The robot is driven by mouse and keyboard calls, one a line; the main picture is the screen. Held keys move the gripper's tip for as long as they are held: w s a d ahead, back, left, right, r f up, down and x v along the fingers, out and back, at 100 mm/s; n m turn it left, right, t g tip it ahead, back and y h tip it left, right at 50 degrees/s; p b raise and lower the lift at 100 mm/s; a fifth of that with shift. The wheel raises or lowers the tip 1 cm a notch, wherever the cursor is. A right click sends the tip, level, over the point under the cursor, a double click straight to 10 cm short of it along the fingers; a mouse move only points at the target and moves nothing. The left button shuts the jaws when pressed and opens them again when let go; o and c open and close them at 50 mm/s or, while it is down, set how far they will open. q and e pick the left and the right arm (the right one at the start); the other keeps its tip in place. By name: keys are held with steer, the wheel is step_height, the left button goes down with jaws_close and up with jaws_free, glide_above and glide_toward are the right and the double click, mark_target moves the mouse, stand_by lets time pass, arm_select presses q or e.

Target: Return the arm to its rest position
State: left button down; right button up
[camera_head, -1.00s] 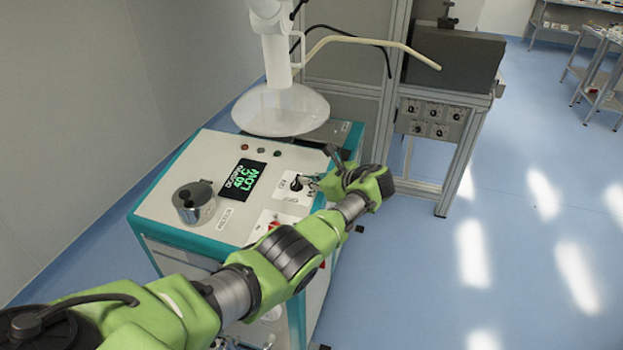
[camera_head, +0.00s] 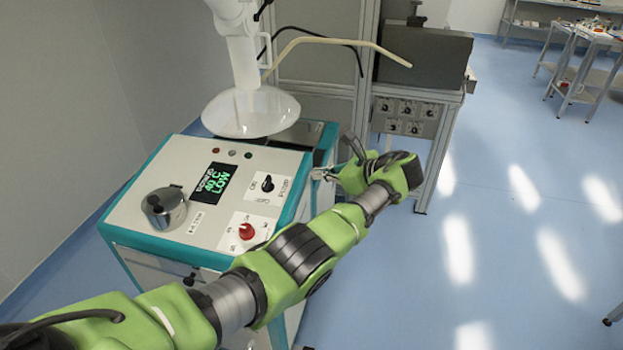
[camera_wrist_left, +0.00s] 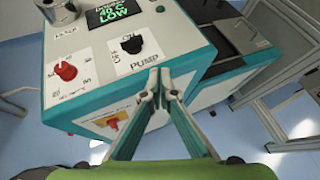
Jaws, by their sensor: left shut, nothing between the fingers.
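My left arm is green and crosses the head view from the lower left. My left gripper (camera_head: 326,173) is beside the right edge of the machine's white top panel and holds nothing. In the left wrist view the two fingers of the gripper (camera_wrist_left: 159,86) converge with their tips together, in front of the machine's teal edge. The black pump knob (camera_head: 267,184) is left of the gripper, apart from it; it also shows in the left wrist view (camera_wrist_left: 131,44). My right gripper is not in view.
The machine (camera_head: 150,243) carries a red knob (camera_head: 246,231), a metal pot (camera_head: 165,208) and a green-lettered display (camera_head: 214,181). A clear dome (camera_head: 251,112) hangs over its back. A metal frame with a dark box (camera_head: 425,57) stands behind.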

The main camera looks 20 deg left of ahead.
arm_select(q)
steer(key=shift+a, duration=0.1)
stand_by(0.3)
steer(key=s+d+f+n+h, duration=0.1)
steer(key=s+f+n+h, duration=0.15)
steer(key=s+f, duration=0.85)
steer(key=s+d+f+n+g+h, duration=0.1)
steer(key=s+d+f+h, duration=0.2)
steer(key=f, duration=1.5)
steer(key=s+f+n+h, duration=0.1)
steer(key=s+f+h, duration=0.1)
steer(key=s+f, duration=0.95)
steer(key=s+d+f+n+g+h, duration=0.1)
steer(key=s+f+n+h, duration=0.15)
steer(key=s+f, duration=0.6)
steer(key=s+d+f+n+h, duration=0.1)
steer(key=s+f+n, duration=0.3)
steer(key=s+f, duration=0.5)
steer(key=s+a+f+n+h, duration=0.1)
steer(key=s+n, duration=0.4)
steer(key=s, duration=1.4)
steer(key=shift+s+a+f+n, duration=0.15)
steer(key=shift+s+a+n, duration=0.05)
steer(key=shift+s+n, duration=0.1)
